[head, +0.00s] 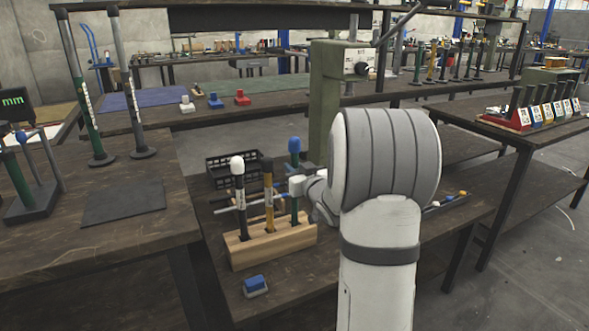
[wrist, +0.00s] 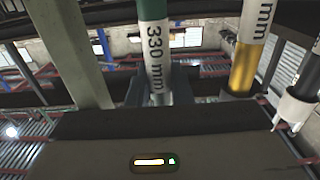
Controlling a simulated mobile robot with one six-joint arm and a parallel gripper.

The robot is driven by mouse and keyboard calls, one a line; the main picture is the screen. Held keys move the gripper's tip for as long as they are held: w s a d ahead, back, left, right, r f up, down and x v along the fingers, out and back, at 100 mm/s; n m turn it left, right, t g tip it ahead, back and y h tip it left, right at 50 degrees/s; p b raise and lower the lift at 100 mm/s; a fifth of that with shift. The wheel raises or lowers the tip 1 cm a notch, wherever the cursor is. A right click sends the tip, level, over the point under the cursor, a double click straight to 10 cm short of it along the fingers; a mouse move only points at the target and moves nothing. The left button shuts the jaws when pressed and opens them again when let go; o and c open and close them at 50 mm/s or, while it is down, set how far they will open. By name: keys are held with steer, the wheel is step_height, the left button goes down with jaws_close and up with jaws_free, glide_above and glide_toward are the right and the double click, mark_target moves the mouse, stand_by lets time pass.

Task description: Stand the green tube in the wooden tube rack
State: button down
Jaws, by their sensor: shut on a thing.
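The wooden tube rack (head: 272,246) stands on the workbench. A black tube with a white cap (head: 238,185) and a yellow tube with a dark top (head: 268,195) stand upright in it. My gripper (head: 295,187) is shut on the green tube (head: 294,207), which has a blue cap. The green tube is upright, its lower end at the rack's right-hand place; how deep it sits I cannot tell. In the wrist view the green tube (wrist: 153,10) shows a "330 mm" label between my fingers (wrist: 158,88). The yellow tube (wrist: 243,70) is to its right.
A blue-topped block (head: 255,285) lies in front of the rack. A black crate (head: 232,168) and several rods lie behind it. A green press (head: 325,100) stands behind my arm. A table (head: 70,245) with tall tubes is at left.

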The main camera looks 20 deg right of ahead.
steer(key=shift+f+b, duration=0.35)
steer(key=shift+f, duration=0.1)
steer(key=c, duration=1.2)
jaws_free()
steer(key=shift+s, duration=0.1)
steer(key=s+p, duration=0.2)
steer(key=s, duration=0.5)
steer(key=shift+s, duration=0.35)
steer(key=shift+r, duration=0.1)
steer(key=s+a+r+m+g+h+p, duration=0.1)
steer(key=s+a+r+g+h+p, duration=0.15)
steer(key=r+p, duration=0.5)
steer(key=s+a+r+g+h+p, duration=0.1)
steer(key=s+a+r+g+p, duration=0.25)
steer(key=r+p, duration=0.4)
steer(key=s+a+r+g+y+p, duration=0.1)
steer(key=s+a+r+g+p, duration=0.3)
steer(key=s+p, duration=0.5)
steer(key=s+a+r+g+y+p, duration=0.2)
steer(key=s+a+r+g+p, duration=0.3)
steer(key=s+a+r+p, duration=0.3)
steer(key=s+a, duration=0.1)
steer(key=s, duration=0.3)
steer(key=shift+a+n+p, duration=0.2)
steer(key=shift+n+p, duration=0.15)
steer(key=shift+n, duration=0.05)
